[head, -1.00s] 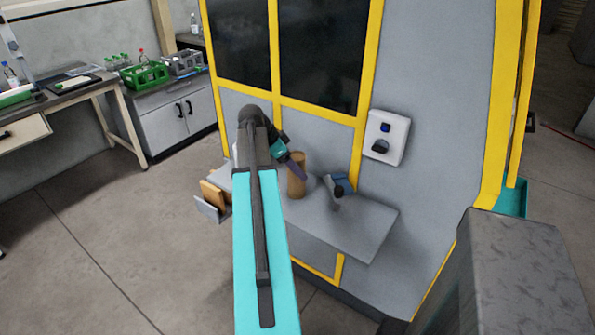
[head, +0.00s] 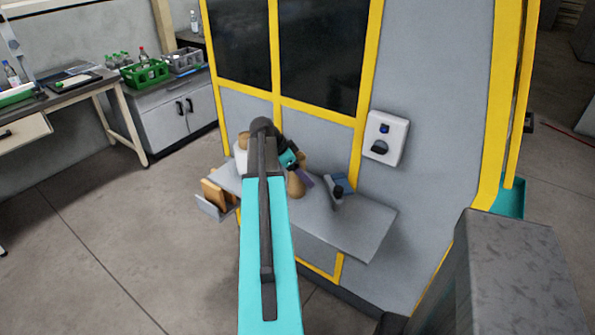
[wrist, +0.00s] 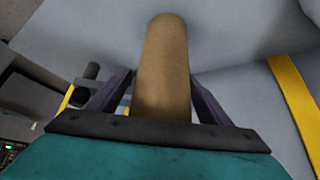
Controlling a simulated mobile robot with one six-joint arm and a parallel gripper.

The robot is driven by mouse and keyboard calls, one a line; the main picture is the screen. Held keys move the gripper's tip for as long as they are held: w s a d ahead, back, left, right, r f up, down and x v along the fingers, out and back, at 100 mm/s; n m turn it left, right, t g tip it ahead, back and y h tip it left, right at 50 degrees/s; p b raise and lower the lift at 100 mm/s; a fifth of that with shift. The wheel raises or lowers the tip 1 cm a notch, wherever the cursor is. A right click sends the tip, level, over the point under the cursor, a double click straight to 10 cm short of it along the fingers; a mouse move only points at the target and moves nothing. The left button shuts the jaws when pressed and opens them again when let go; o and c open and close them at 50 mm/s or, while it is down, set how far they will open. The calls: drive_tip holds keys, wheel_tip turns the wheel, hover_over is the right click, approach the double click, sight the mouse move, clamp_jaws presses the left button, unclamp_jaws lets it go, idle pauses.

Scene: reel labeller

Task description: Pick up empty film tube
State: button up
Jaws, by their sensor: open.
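The film tube (wrist: 164,70) is a plain brown cardboard cylinder. In the head view the tube (head: 296,184) stands on the grey shelf, partly hidden by my arm and gripper (head: 303,172). My gripper is open around the tube. Whether the tube is hollow cannot be seen.
The grey shelf (head: 345,225) juts from a yellow-framed machine. A dark and blue hand tool (head: 338,191) stands right of the tube. Brown boards in a holder (head: 213,196) are at the shelf's left end.

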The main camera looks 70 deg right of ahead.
sight(303, 154)
drive_tip(key=c, duration=1.3)
drive_tip(key=shift+r, duration=0.2)
drive_tip(key=shift+r+b, duration=1.1)
drive_tip(key=shift+r, duration=3.7)
drive_tip(key=shift+r, duration=0.15)
drive_tip(key=shift+r+p, duration=1.8)
drive_tip(key=shift+r, duration=1.55)
